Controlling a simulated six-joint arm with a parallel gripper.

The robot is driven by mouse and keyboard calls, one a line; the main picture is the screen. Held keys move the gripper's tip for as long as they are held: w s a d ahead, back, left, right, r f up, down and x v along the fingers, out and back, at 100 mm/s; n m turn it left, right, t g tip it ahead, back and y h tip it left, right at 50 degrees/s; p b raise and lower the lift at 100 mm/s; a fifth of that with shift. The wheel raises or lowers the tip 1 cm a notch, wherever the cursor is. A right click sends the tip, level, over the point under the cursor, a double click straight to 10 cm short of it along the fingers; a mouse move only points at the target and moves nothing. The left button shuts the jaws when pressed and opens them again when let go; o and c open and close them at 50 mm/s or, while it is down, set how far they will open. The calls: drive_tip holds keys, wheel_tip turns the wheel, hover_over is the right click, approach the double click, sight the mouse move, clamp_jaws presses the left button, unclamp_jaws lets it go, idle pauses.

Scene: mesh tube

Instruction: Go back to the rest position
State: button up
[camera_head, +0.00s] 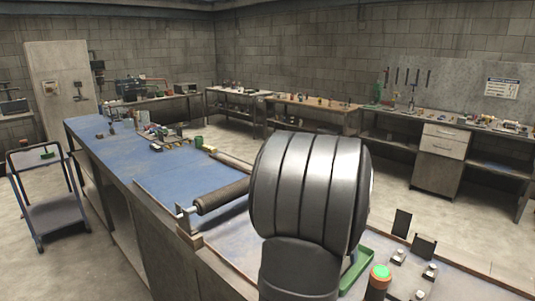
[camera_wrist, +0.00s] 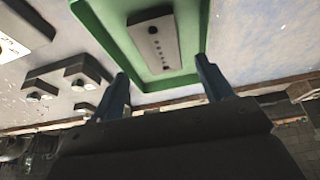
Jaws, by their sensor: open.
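In the head view my large grey arm link stands in front and hides the gripper. A strip of the green tray (camera_head: 355,272) shows just right of that link.
A mesh roller (camera_head: 221,195) lies on a bracket on the blue-topped bench (camera_head: 165,175). A green button (camera_head: 380,271) on a post and small metal fixtures (camera_head: 398,256) stand right of the tray. Dark blocks (camera_wrist: 85,72) sit left of it. A cart (camera_head: 52,212) stands at far left.

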drive_tip(key=x, duration=0.6)
wheel_tip(320, 180, up, 3)
drive_tip(key=shift+s+f, duration=0.1)
drive_tip(key=shift+f, duration=0.15)
drive_tip(key=shift+r, duration=0.3)
